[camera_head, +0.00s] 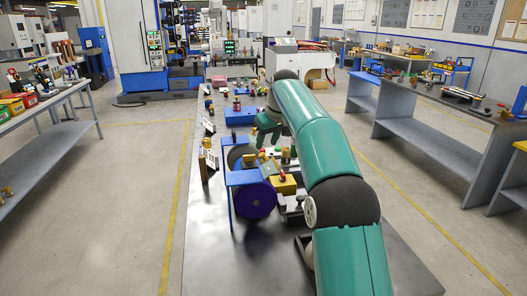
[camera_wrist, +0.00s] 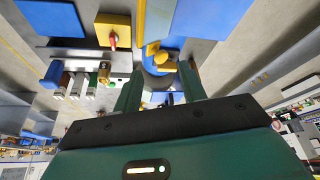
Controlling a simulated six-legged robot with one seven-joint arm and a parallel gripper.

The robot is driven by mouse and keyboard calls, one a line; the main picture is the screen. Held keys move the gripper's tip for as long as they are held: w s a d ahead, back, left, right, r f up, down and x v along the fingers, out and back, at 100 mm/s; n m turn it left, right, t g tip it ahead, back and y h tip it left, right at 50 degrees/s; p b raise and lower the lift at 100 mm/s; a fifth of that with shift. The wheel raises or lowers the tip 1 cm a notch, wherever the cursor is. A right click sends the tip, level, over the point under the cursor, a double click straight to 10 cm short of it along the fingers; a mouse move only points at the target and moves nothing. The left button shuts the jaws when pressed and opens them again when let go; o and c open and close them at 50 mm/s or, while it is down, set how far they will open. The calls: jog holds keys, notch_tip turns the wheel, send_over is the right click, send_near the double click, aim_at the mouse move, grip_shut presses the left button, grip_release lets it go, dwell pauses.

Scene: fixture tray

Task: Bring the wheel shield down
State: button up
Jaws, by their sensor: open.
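A machine with a dark blue wheel (camera_head: 253,201) and a blue frame (camera_head: 243,177) stands on the dark table, left of my arm. A greyish round part (camera_head: 240,156) sits behind the blue wheel. I cannot tell which part is the wheel shield. My gripper (camera_head: 267,127) is beyond the machine in the head view, partly hidden by my arm. In the wrist view my gripper (camera_wrist: 160,74) is open, its two green fingers apart. A yellow knob-like part (camera_wrist: 153,48) and a blue rounded part lie beyond the fingertips; contact is not visible.
A yellow box with a red knob (camera_wrist: 113,39) is near the machine. A row of small switches or blocks (camera_wrist: 78,84) is left of my fingers. Blue fixtures (camera_head: 241,115) stand farther along the table. Side benches (camera_head: 435,125) are beyond clear floor.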

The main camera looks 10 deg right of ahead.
aim_at(263, 154)
jog(key=x, duration=0.5)
jog(key=shift+w+a, duration=0.1)
grip_shut()
jog(key=shift+d+f+m+y, duration=0.25)
jog(key=shift+d+y, duration=0.45)
jog(key=shift+y, duration=0.4)
jog(key=shift+d+f+m+y, duration=0.3)
jog(key=shift+d+y, duration=0.35)
jog(key=shift+y, duration=0.55)
jog(key=shift+d+f+m+t+y, duration=0.2)
jog(key=shift+d+f+m+y, duration=0.3)
jog(key=shift+y, duration=0.8)
jog(key=shift+d+f+m+t+y, duration=0.1)
jog(key=shift+d+f+t+y, duration=0.15)
jog(key=shift+f+y, duration=0.75)
jog(key=shift+r+y, duration=0.2)
jog(key=shift+y, duration=0.2)
